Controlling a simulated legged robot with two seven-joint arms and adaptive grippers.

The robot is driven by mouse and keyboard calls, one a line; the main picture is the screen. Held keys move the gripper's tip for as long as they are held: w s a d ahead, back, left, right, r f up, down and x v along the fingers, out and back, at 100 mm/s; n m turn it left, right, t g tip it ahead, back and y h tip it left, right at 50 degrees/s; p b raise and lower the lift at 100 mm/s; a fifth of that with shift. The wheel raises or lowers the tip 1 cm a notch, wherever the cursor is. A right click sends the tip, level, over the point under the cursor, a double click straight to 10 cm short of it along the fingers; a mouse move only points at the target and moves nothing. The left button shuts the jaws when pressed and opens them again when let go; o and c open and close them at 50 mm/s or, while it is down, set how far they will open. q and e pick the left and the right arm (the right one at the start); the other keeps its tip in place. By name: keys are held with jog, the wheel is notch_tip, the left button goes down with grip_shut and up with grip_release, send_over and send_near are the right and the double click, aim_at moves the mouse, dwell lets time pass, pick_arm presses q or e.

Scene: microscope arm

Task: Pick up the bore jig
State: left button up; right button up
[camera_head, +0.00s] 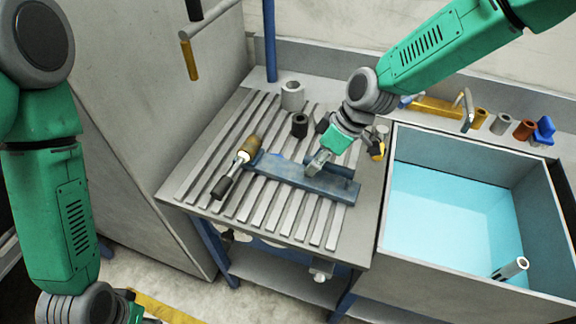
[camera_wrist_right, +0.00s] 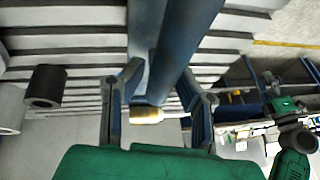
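A long dark blue bar-like piece, which I take to be the bore jig (camera_head: 325,184), lies across the slatted table top. In the right wrist view the blue piece (camera_wrist_right: 178,45) shows a flat plate with a raised rounded bar along it. My right gripper (camera_head: 318,163) is down at the jig. In the wrist view its two fingers (camera_wrist_right: 160,80) stand apart on either side of the raised bar, with no clear grip on it. My left gripper (camera_head: 138,306) is low at the bottom left, mostly cut off, away from the table.
A brass-and-black handled tool (camera_head: 238,163) lies at the jig's left end. A grey ring (camera_head: 292,96) and a dark ring (camera_head: 299,125) stand behind. A blue-lined basin (camera_head: 440,205) is to the right, with small parts along its back ledge.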

grip_shut()
jog(key=shift+r, duration=0.1)
jog(key=shift+w, duration=0.1)
notch_tip(320, 180, up, 10)
jog(key=shift+b, duration=0.85)
jog(key=shift+f+b, duration=2.2)
jog(key=shift+f, duration=2.25)
jog(key=shift+f, duration=0.5)
